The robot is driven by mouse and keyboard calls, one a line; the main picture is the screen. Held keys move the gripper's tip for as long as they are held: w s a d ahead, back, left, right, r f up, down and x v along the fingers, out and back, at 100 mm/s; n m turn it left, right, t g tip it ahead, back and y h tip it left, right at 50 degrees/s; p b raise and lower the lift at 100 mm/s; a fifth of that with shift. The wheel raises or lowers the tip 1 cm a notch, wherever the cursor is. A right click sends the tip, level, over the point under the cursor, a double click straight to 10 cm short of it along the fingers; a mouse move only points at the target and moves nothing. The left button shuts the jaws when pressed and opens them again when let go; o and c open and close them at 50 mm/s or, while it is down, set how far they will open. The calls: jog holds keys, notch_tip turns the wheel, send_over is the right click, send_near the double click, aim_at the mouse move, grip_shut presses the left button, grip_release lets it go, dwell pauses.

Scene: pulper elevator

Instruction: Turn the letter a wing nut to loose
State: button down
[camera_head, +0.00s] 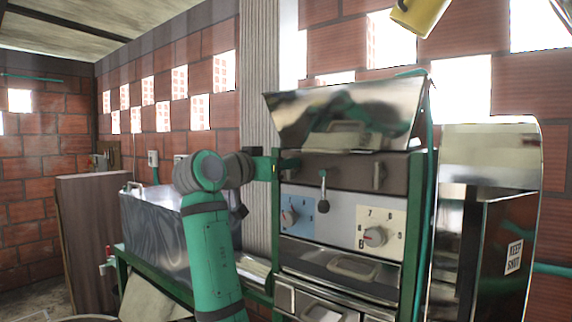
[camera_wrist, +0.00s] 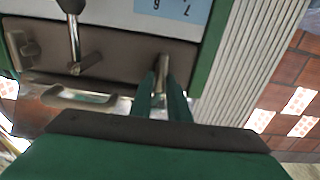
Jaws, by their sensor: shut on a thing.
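The machine's dark brown panel (camera_head: 340,172) has a small metal wing nut (camera_head: 378,177) at its right end in the head view. A second wing nut (camera_wrist: 164,62) at the panel's left end sits between my fingers in the wrist view. My gripper (camera_head: 286,165) reaches this left end from the left and largely hides that nut in the head view. In the wrist view my gripper (camera_wrist: 163,84) is shut on the nut, one finger on each side. No letter marking is readable on either nut.
A lever with a dark ball (camera_head: 323,206) hangs between the nuts. Below are a blue dial plate (camera_head: 297,216) and a cream dial plate (camera_head: 382,230). A tilted metal hopper (camera_head: 345,115) is above. A steel tank (camera_head: 155,225) stands left, a steel housing (camera_head: 490,155) right.

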jog(key=shift+w+a+f+n, duration=0.15)
jog(key=shift+a+f+n, duration=0.1)
jog(key=shift+n, duration=2.7)
jog(key=shift+w+a+f+n, duration=0.15)
jog(key=shift+f+n, duration=0.1)
jog(key=shift+n, duration=2.65)
jog(key=shift+w+a+f+n, duration=0.1)
jog(key=shift+a+f+n, duration=0.15)
jog(key=shift+n, duration=2.7)
jog(key=c, duration=1.7)
grip_release()
jog(key=v, duration=1)
jog(key=shift+s+a, duration=0.15)
jog(key=shift+s, duration=0.2)
